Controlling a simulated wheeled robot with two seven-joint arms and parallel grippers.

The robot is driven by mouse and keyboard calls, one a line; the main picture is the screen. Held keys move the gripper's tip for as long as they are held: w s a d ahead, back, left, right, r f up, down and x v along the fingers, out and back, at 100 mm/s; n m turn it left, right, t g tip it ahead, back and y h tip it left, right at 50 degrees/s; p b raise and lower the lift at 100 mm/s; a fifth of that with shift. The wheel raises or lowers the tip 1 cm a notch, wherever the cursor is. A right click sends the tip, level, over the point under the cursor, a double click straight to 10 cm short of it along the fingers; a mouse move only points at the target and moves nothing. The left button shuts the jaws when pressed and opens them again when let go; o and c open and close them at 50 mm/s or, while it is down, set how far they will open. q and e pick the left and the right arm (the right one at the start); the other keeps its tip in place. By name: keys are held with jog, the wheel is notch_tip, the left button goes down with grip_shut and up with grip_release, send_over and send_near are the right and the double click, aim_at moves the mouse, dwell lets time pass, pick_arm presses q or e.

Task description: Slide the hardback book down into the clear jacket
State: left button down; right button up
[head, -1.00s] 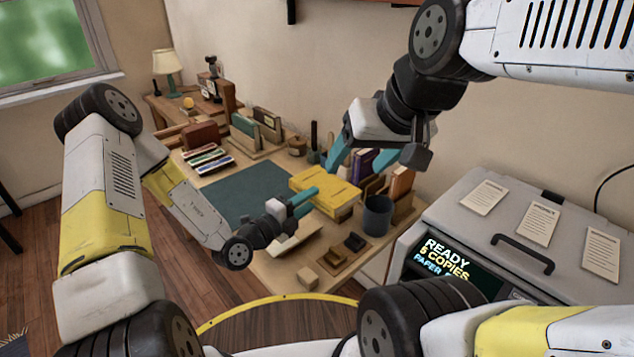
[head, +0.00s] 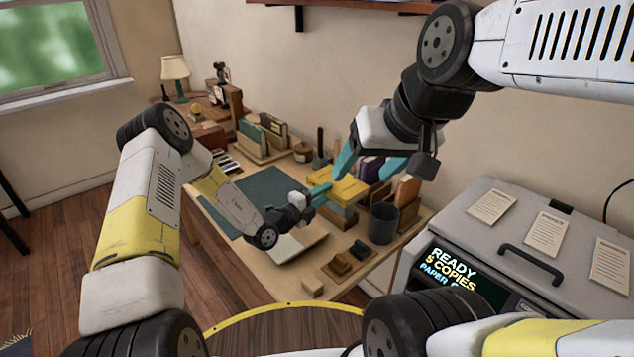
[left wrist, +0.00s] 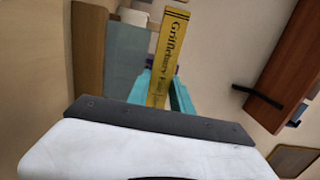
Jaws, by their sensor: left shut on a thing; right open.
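The yellow hardback book (head: 351,187) is at the back right of the desk, partly hidden behind the gripper tips. My left gripper (head: 322,194) is shut on it. In the left wrist view the book (left wrist: 169,55) stands between the teal fingers, its dark-lettered spine facing the camera. My right gripper (head: 371,165) is open and empty, its teal fingers above and beside the book's far right end. I cannot make out the clear jacket in either view.
A dark cup (head: 383,223) stands right of the book. Upright books (head: 407,190) stand behind it. A teal mat (head: 265,190) covers the desk's middle. A grey copier (head: 500,240) is at right.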

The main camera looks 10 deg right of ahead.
pick_arm(q)
jog(key=shift+f, duration=0.5)
jog(key=c, duration=1.1)
grip_release()
